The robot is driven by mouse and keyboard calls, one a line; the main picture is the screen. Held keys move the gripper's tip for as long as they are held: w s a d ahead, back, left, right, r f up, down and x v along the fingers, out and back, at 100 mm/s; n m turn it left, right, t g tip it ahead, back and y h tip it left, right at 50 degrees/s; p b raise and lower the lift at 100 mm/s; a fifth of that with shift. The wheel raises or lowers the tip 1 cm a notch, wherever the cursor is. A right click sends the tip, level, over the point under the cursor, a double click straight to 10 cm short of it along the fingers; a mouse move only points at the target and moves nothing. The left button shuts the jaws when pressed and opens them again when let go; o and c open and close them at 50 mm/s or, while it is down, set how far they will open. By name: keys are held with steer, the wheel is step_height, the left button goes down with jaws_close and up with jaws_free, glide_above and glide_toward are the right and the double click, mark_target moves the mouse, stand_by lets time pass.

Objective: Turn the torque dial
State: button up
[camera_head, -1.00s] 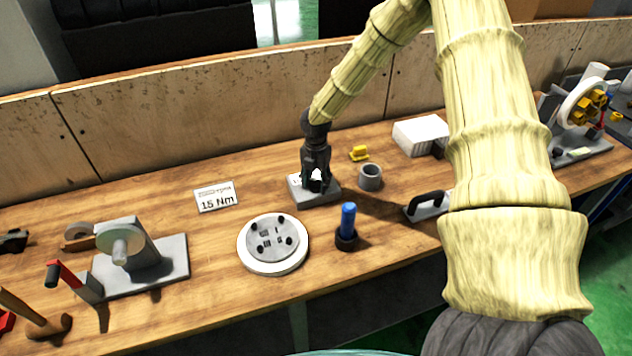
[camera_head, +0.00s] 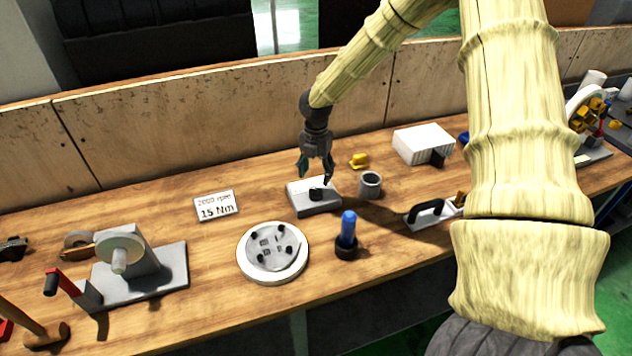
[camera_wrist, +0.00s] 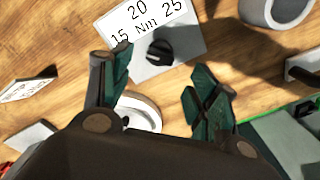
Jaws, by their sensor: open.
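The torque dial is a black knob (camera_head: 316,195) on a grey box (camera_head: 301,203) on the bench. In the wrist view the knob (camera_wrist: 160,51) sits on the box's plate (camera_wrist: 186,26), which is marked 15, 20, 25 and Nm. My gripper (camera_head: 315,172) is open and empty just above the knob, apart from it. In the wrist view the open fingers (camera_wrist: 160,100) lie to either side below the knob in the picture. A white card (camera_head: 216,205) left of the box reads 2000 rpm and 15 Nm.
A round faceplate (camera_head: 272,251) and a blue-handled tool (camera_head: 347,236) stand in front of the box. A grey ring (camera_head: 370,184) and yellow piece (camera_head: 359,160) lie to its right. A white block (camera_head: 422,143) is further right. The wooden back panel (camera_head: 210,130) rises behind.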

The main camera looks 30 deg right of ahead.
mark_target(316, 189)
step_height(316, 189, up, 4)
steer(key=shift+r, duration=0.1)
steer(key=shift+a, duration=0.1)
stand_by(0.6)
